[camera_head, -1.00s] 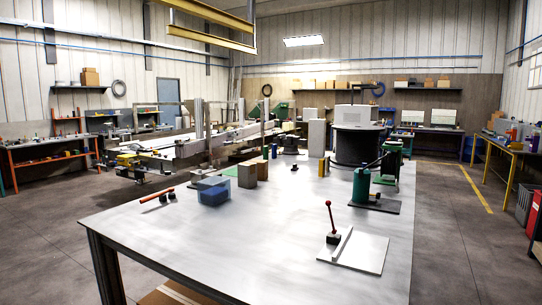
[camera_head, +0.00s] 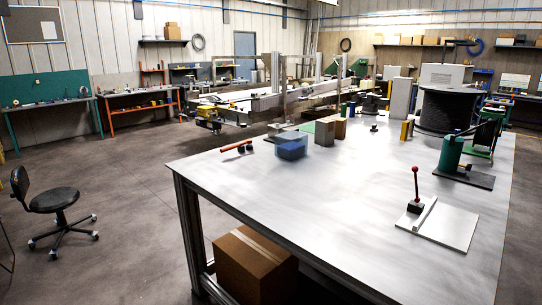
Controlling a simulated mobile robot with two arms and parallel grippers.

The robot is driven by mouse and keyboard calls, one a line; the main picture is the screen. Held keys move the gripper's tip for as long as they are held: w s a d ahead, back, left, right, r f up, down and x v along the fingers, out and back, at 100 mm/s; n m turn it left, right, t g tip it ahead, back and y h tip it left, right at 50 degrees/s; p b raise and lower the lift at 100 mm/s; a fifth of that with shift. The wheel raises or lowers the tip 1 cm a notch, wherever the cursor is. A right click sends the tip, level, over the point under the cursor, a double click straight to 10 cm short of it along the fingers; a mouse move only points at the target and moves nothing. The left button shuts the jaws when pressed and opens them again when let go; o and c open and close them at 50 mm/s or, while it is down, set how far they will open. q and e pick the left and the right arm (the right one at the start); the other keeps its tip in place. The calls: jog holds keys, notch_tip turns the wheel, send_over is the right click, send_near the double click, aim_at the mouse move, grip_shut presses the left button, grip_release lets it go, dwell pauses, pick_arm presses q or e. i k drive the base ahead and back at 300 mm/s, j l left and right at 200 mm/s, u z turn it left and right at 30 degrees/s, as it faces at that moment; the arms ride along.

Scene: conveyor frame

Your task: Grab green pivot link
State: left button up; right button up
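I cannot make out a green pivot link for certain. On the large grey table (camera_head: 330,205), a green upright device (camera_head: 451,156) stands on a dark plate at the right. A larger green press-like machine (camera_head: 487,131) stands behind it. Neither of my grippers is in view.
A blue bin (camera_head: 291,147) and a red-handled tool (camera_head: 236,146) lie near the table's left edge. A red-knobbed lever plate (camera_head: 437,224) lies at the right. A cardboard box (camera_head: 255,262) sits below; a black chair (camera_head: 54,203) stands left on open floor.

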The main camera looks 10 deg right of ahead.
aim_at(344, 108)
jog(key=i+j+u, duration=0.4)
jog(key=i, duration=0.2)
jog(key=i+u, duration=0.45)
jog(key=i, duration=0.15)
jog(key=i+u, duration=0.4)
jog(key=i, duration=0.2)
jog(key=i+j+z, duration=0.1)
jog(key=i, duration=2.35)
jog(key=i+l+z, duration=0.1)
jog(key=i+z, duration=0.4)
jog(key=i+j+z, duration=0.1)
jog(key=i+z, duration=0.4)
jog(key=i+j+z, duration=0.3)
jog(key=i+z, duration=0.2)
jog(key=i+l+z, duration=0.25)
jog(key=i+z, duration=0.65)
jog(key=i, duration=0.15)
jog(key=i+j+z, duration=0.15)
jog(key=i+z, duration=0.3)
jog(key=i, duration=0.1)
